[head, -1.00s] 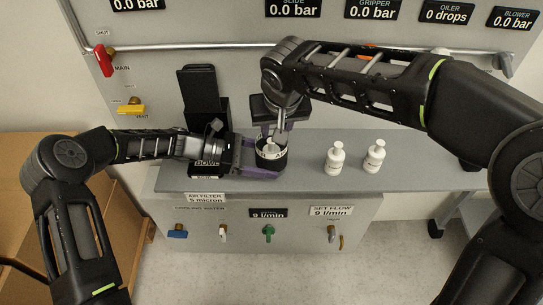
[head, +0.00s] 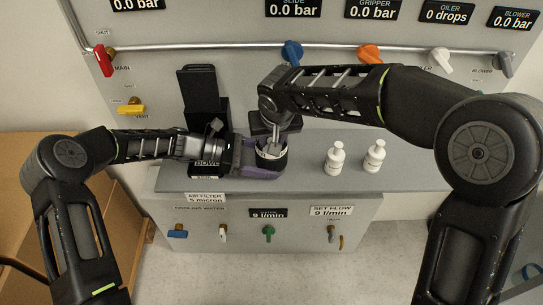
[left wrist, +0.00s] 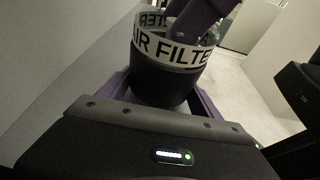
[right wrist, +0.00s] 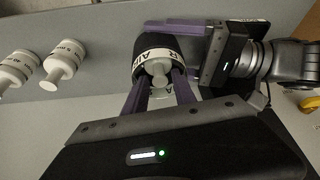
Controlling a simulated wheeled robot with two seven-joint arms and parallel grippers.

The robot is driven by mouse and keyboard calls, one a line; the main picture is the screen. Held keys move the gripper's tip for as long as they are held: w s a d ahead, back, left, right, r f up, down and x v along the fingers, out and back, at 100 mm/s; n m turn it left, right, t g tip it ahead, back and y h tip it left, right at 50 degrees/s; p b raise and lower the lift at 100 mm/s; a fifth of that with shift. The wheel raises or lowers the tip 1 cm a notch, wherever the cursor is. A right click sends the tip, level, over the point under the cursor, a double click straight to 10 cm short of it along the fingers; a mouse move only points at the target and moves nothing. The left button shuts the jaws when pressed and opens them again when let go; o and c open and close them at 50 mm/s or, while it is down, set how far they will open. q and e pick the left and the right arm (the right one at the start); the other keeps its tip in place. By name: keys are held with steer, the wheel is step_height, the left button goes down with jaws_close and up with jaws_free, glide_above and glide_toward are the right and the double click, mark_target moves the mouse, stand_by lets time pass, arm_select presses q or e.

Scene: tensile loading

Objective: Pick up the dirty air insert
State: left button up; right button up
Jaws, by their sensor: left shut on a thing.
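The black filter bowl (left wrist: 160,80) with a white AIR FILTER band is between the purple fingers of my left gripper (head: 266,160), which is shut on it. The bowl is upright above the grey bench. The pale insert (right wrist: 160,70) sits inside the bowl, its narrow neck facing the right wrist camera. My right gripper (right wrist: 160,88) reaches down from above, its purple fingers spread on either side of the insert, with gaps showing beside the neck. The insert's lower part is hidden by the bowl.
Two white bottles (head: 335,158) (head: 375,156) stand on the grey bench (head: 430,175) to the right of the bowl. A black stand (head: 200,95) is behind my left gripper. The panel has a pipe and coloured valve handles. The bench's right part is clear.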

steer(key=shift+f, duration=0.15)
steer(key=shift+c, duration=0.2)
stand_by(0.3)
jaws_close()
stand_by(1.2)
